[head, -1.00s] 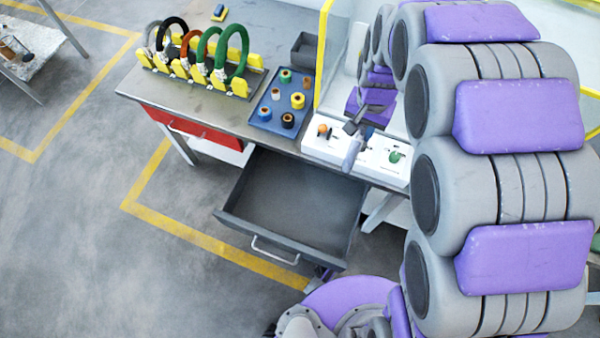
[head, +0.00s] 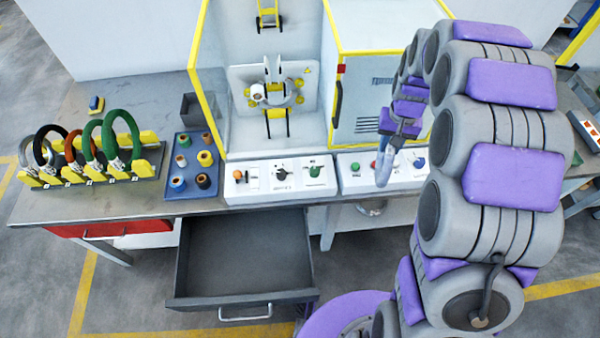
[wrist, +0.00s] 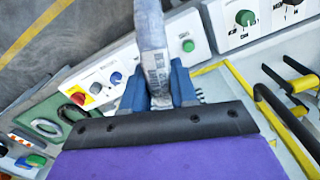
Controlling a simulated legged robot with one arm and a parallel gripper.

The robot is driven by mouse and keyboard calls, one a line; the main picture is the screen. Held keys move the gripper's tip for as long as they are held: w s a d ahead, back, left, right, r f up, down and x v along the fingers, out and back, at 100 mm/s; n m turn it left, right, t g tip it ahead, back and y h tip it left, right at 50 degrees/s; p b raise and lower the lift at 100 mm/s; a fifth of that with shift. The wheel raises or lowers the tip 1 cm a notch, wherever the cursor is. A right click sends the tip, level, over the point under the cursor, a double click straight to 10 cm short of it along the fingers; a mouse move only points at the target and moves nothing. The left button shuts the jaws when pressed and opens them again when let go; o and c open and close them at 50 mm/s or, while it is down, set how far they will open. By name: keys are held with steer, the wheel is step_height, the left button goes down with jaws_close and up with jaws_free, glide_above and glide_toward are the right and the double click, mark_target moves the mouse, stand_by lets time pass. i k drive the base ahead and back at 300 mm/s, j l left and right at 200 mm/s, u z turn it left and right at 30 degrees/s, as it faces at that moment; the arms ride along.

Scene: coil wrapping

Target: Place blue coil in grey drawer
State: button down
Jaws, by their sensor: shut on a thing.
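The grey drawer (head: 245,255) stands pulled out under the workbench in the head view, and it looks empty. My gripper (head: 388,145) is right of the drawer, in front of the right control panel. It is shut on a pale grey-blue wrapped coil (head: 378,182). In the wrist view the coil (wrist: 150,35) sits between the blue fingers of my gripper (wrist: 158,92) and runs out past the top edge. The rest of the coil is out of the wrist view or hidden.
A yellow rack (head: 95,165) with several coloured rings stands at the bench's left. A blue tray (head: 178,188) of spools is beside it. A yellow-framed machine (head: 270,95) and control panels (head: 280,180) line the bench. A red drawer (head: 105,229) is shut.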

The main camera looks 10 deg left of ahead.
mark_target(248, 221)
steer(key=u, duration=2.65)
steer(key=k+l+u, duration=0.1)
steer(key=l, duration=0.25)
steer(key=k+l, duration=0.15)
steer(key=l, duration=0.15)
steer(key=k+l+u, duration=0.15)
steer(key=l, duration=0.2)
steer(key=k+l, duration=0.15)
steer(key=l, duration=0.15)
steer(key=i+l, duration=0.1)
steer(key=l, duration=0.3)
steer(key=u, duration=0.05)
